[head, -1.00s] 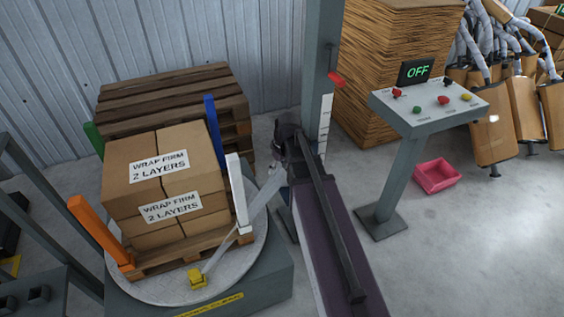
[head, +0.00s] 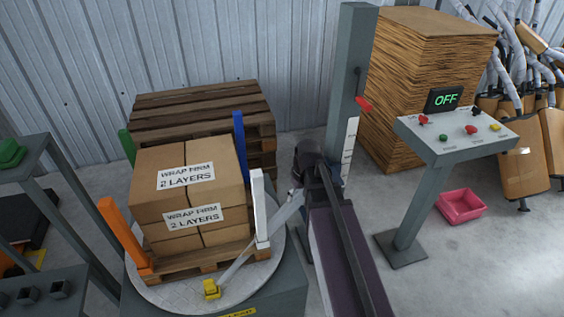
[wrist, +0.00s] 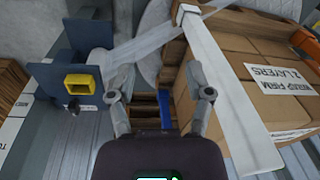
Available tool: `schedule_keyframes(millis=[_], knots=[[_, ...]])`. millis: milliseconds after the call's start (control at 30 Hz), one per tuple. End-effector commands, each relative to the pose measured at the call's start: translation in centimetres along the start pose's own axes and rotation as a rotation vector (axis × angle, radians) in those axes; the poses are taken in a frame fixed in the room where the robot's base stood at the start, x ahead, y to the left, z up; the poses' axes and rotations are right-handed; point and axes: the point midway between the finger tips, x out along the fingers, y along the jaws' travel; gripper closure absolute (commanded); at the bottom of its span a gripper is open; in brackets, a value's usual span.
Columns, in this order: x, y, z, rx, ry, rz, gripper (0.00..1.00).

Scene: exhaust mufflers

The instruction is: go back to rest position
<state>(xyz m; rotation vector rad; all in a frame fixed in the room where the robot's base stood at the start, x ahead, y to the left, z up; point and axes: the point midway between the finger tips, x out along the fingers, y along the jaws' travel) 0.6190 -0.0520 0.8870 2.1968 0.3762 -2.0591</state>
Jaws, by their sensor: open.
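In the wrist view my gripper (wrist: 160,85) is open, its two fingers apart with nothing between them. Beyond and to the right is the load of brown cartons (wrist: 258,95); it also shows in the head view (head: 188,190), labelled "WRAP FIRM 2 LAYERS". The cartons sit on a wooden pallet on a round turntable (head: 160,295). My dark arm (head: 350,245) runs up from the bottom of the head view, right of the turntable; the fingers cannot be made out there.
A white post (head: 259,210) stands at the load's corner. A pale strip (head: 240,257) runs from a yellow clamp (head: 211,289) towards the grey column (head: 350,80). A control panel (head: 455,135) reading "OFF" and a pink bin (head: 461,206) stand right. Floor is clear at lower right.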

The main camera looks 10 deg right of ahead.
Motion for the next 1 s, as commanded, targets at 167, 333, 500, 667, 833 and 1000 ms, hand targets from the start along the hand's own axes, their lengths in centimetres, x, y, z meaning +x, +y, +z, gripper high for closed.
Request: schedule_keyframes(millis=[167,333,500,667,833,1000], knots=[[-0.1,-0.2,0.2,0.004,-0.002,0.001,0.34],[-0.9,-2.2,1.8,0.055,-0.02,0.02,0.34],[-2.0,-5.2,4.4,0.151,-0.046,0.058,0.34],[-2.6,-7.0,6.2,0.228,-0.062,0.091,0.34],[-2.6,-7.3,6.5,0.254,-0.065,0.101,0.34],[-2.6,-7.3,6.4,0.253,-0.065,0.101,0.34]])
